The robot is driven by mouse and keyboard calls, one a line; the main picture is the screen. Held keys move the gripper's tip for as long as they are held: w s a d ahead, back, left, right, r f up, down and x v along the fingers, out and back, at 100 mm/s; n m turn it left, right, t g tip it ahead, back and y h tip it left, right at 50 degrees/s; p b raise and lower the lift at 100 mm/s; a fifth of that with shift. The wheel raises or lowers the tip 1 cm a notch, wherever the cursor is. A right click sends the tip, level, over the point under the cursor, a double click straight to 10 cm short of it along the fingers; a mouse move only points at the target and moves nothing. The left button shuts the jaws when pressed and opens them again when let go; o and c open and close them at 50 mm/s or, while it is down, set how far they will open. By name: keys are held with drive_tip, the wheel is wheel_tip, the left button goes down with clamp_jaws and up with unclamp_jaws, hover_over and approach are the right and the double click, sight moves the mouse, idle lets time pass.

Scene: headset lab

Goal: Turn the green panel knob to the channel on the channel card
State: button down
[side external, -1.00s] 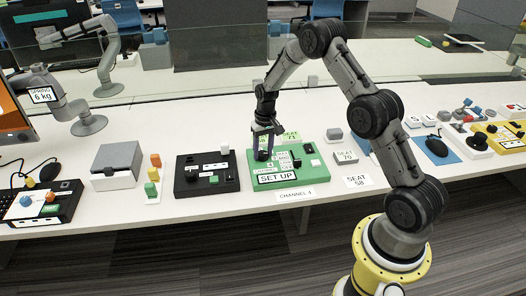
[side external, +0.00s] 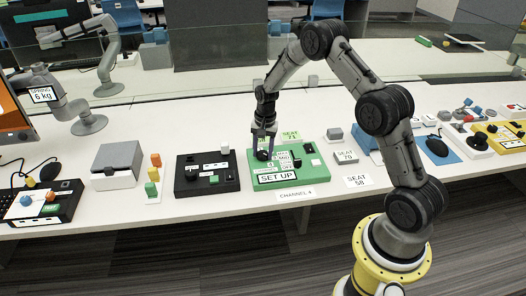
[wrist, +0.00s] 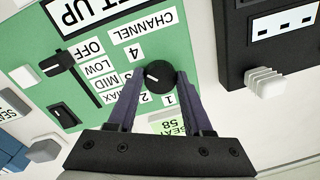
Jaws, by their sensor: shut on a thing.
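The green panel (side external: 320,173) lies flat near the table's front edge, marked SET UP. Its round black knob (wrist: 160,74) sits in the channel area. The knob's white mark points left in the wrist view, between the printed 4 and where the 3 is; my left finger hides the 3. The 1 and 2 show below the knob. My gripper (side external: 264,153) points down over the panel and is shut on the knob, one finger on each side (wrist: 157,78). The channel card (side external: 296,194) in front of the panel reads CHANNEL 4.
The panel also has a black slider (wrist: 57,64) with OFF, LOW, MID and MAX labels, and a small switch (wrist: 62,115). A black panel (side external: 225,184) stands close on the left. SEAT cards (side external: 357,181) and grey blocks lie to the right.

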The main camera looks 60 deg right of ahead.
sight(265, 154)
drive_tip(key=shift+w+m, duration=0.1)
drive_tip(key=shift+m, duration=1)
drive_tip(key=shift+c, duration=1.6)
unclamp_jaws()
wheel_tip(265, 154, up, 14)
drive_tip(key=shift+s, duration=0.45)
